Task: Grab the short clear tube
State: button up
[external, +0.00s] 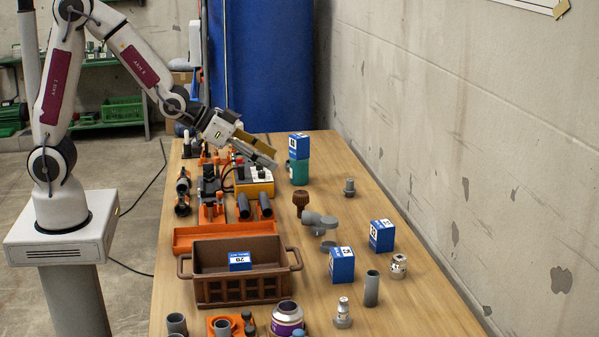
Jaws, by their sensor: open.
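My gripper (268,157) is open and hangs above the far part of the wooden table, over the orange-and-black box (254,183). It points down and to the right, and no object shows between its fingers. I cannot pick out a short clear tube in this view. It may be hidden or too small to tell. A grey upright tube (371,288) stands at the near right, but it looks opaque.
A brown crate (240,290) holding a blue box (240,261) stands near the front. More blue boxes (382,236) and grey fittings (397,266) stand at the right. Dark tubes (265,206) rest in orange holders. Bare tabletop shows along the right edge (375,201).

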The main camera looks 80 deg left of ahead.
jog(key=w+d+f+t+h, duration=0.1)
jog(key=w+d+f+t, duration=0.1)
jog(key=w+f, duration=0.45)
jog(key=t+h, duration=0.1)
jog(key=t, duration=0.1)
send_near(322, 220)
jog(key=w, duration=0.4)
jog(key=shift+d+f+m, duration=0.4)
jog(key=shift+d+f, duration=0.15)
jog(key=shift+f, duration=0.35)
jog(key=shift+x, duration=1.2)
jog(key=shift+w, duration=0.1)
jog(key=shift+a+x, duration=0.15)
jog(key=shift+x, duration=0.65)
jog(key=shift+a+x, duration=0.1)
jog(key=shift+x, duration=1.7)
